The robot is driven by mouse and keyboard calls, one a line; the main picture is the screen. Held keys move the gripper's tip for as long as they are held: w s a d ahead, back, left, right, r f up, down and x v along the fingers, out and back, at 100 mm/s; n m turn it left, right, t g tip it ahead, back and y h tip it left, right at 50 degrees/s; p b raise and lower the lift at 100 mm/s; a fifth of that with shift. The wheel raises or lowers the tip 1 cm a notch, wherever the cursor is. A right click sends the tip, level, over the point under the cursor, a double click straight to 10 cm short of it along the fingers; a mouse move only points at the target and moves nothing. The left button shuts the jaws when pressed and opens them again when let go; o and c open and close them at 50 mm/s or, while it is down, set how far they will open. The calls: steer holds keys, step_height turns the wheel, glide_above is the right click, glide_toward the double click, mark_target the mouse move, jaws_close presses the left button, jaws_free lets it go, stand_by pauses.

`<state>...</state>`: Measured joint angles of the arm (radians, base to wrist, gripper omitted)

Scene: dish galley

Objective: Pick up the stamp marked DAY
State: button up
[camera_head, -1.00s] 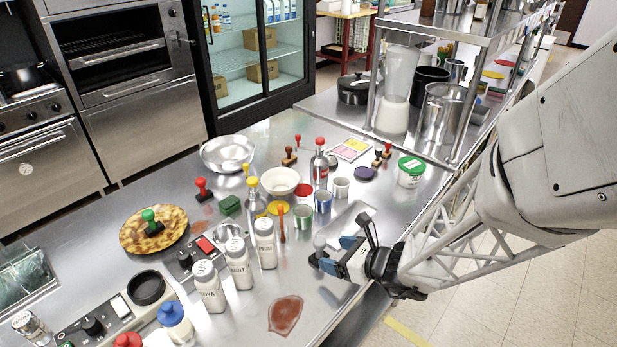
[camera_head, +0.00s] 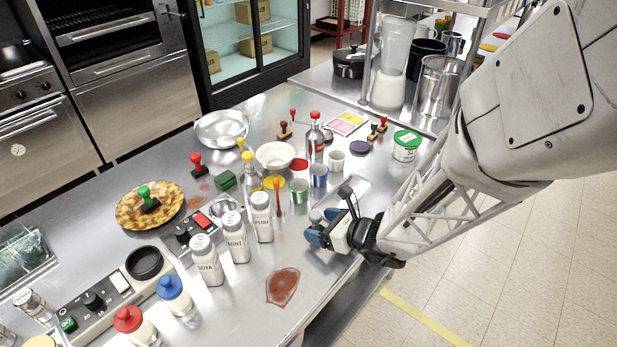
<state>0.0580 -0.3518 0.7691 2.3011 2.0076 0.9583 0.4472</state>
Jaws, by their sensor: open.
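Several stamps stand on the steel counter, and I cannot read the word DAY on any of them. A brown stamp (camera_head: 284,130) is near the white bowl. Small brown and red-topped stamps (camera_head: 376,128) stand at the back right. My gripper (camera_head: 318,229), with blue fingertips, is open over the counter's front edge. It is right of the white shakers and apart from every stamp. Whether anything is between its fingers is unclear.
White shakers (camera_head: 236,243), one marked MINT, stand left of my gripper. A reddish spill or mat (camera_head: 282,286) lies at the front. A shelf unit with a blender (camera_head: 390,80) stands behind.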

steer(key=shift+x, duration=1.1)
steer(key=shift+f, duration=0.1)
steer(key=c, duration=1)
